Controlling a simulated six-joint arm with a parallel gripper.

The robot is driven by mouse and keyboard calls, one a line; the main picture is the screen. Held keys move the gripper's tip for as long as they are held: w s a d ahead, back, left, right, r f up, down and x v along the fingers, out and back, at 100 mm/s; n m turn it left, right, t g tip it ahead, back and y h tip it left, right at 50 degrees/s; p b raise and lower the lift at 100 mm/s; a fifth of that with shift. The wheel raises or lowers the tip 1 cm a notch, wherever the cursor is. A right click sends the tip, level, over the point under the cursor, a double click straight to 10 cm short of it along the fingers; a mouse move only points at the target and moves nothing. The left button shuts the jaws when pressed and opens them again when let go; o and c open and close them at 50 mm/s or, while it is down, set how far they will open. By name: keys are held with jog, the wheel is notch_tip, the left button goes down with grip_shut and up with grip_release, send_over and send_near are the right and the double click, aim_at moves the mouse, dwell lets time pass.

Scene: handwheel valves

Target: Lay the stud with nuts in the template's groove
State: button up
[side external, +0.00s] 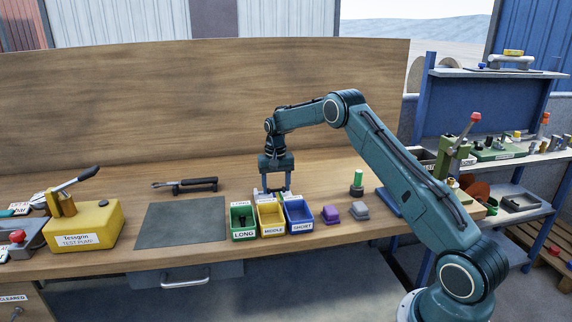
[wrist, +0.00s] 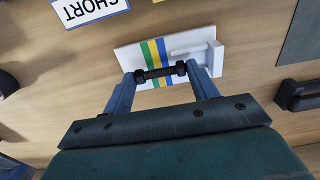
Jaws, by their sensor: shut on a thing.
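The stud with nuts (wrist: 160,73) is a short dark rod with a thick nut at each end, in the wrist view. My gripper (wrist: 162,76) is shut on it, with one finger at each end. The white template (wrist: 128,56), with green, yellow and blue stripes, lies under the stud; a raised white part (wrist: 195,52) is at its right. I cannot tell whether the stud touches the template or hangs just above it. In the side view my gripper (side external: 275,188) points down behind the bins, and the template (side external: 259,194) is mostly hidden there.
Green LONG (side external: 243,236), yellow MIDDLE (side external: 271,232) and blue SHORT (side external: 299,228) bins stand in front of the gripper. Purple (side external: 331,214) and grey (side external: 358,212) blocks are to their right. A dark mat (side external: 181,223) lies left, with a yellow test pump (side external: 85,230) beyond it.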

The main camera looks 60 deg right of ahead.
jog(key=shift+f, duration=0.5)
jog(key=o, duration=1.1)
jog(key=shift+r, duration=0.1)
notch_tip(320, 180, up, 14)
jog(key=shift+f, duration=0.1)
jog(key=shift+a, duration=0.1)
